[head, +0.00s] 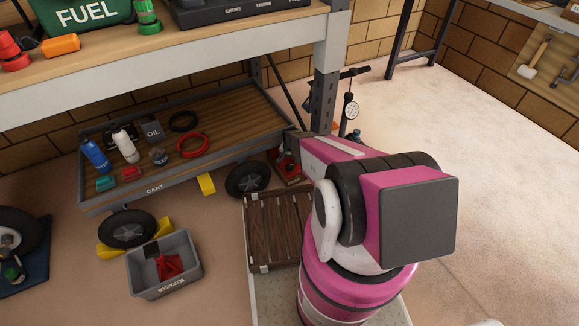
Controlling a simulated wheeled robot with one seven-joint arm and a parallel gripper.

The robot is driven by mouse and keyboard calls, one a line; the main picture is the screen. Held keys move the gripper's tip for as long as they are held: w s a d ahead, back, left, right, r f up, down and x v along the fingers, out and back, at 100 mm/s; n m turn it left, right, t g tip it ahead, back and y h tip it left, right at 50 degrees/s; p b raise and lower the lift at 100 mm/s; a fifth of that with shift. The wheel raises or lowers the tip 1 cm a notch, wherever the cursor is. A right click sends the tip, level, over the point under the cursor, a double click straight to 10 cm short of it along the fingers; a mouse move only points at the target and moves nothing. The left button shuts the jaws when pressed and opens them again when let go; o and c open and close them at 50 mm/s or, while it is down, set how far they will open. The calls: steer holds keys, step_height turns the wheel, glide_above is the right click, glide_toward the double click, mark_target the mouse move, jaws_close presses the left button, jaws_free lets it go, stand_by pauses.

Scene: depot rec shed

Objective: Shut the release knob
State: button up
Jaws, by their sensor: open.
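No release knob can be made out clearly. A small red device (284,167), partly hidden, sits on the floor beside the cart's right wheel, behind my arm. I cannot tell whether it carries a knob. My magenta arm rises at the right and its forearm reaches away toward that spot.
The low cart (163,187) holds bottles, a grey can and cable coils, with yellow chocks (206,184) by its wheels. A grey bin (163,286) with red contents and a dark slatted board (279,232) lie in front. A gauge pump (350,110) stands behind. Floor at right is clear.

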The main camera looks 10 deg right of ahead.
mark_target(290, 165)
step_height(290, 165, down, 5)
steer(key=shift+f, duration=0.15)
steer(key=c, duration=0.9)
